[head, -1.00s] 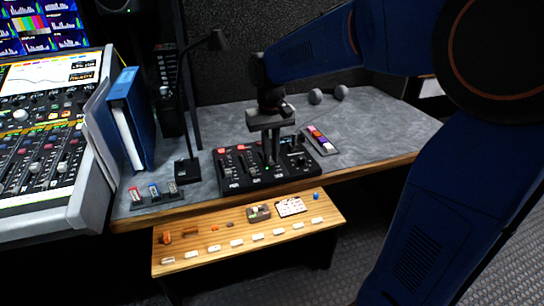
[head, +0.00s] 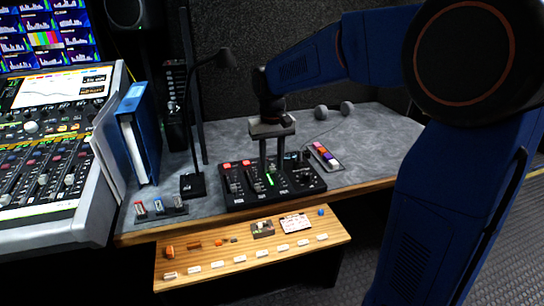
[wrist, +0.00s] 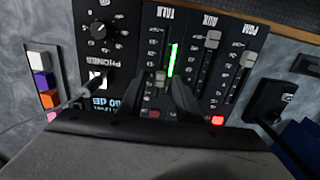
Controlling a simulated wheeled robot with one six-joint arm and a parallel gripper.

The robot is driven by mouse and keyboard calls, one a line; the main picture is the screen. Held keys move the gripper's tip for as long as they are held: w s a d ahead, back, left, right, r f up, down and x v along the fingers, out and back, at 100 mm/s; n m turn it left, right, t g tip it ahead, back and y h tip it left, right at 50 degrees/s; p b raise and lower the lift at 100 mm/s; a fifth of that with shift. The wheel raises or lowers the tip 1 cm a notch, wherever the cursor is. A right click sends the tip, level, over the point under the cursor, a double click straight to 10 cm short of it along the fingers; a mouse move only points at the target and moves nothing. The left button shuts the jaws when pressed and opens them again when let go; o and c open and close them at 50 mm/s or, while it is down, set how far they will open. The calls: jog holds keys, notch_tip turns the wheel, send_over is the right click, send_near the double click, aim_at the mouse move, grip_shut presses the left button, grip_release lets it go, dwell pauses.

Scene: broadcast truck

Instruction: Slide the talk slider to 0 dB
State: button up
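The black mixer panel (head: 238,203) stands on the grey desk. In the wrist view the talk slider's light knob (wrist: 160,78) sits in its slot below the TALK label, beside a lit green bar (wrist: 172,60). The green bar also shows in the head view (head: 270,180). My gripper (head: 271,172) reaches down over the panel with its two fingers apart. Contact cannot be told. A small display (wrist: 102,103) reads about 60 dB, its sign unclear.
The AUX knob (wrist: 212,38) and PGM knob (wrist: 248,58) stand right of the talk slider in the wrist view. A PHONES dial (wrist: 98,30) is at left. A desk lamp (head: 193,185) and blue binder (head: 140,135) stand left of the panel.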

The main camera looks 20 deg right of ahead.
aim_at(272, 168)
notch_tip(272, 168, up, 17)
jog(key=shift+r, duration=0.2)
dwell(0.4)
dwell(0.3)
jog(key=s+d+f+t, duration=0.2)
jog(key=s+f, duration=0.7)
jog(key=s, duration=0.5)
jog(key=s+d+f+t, duration=0.2)
jog(key=s+d+f, duration=0.3)
jog(key=s+f, duration=0.4)
jog(key=s, duration=0.6)
jog(key=shift+f+t, duration=0.2)
jog(key=shift+t, duration=0.2)
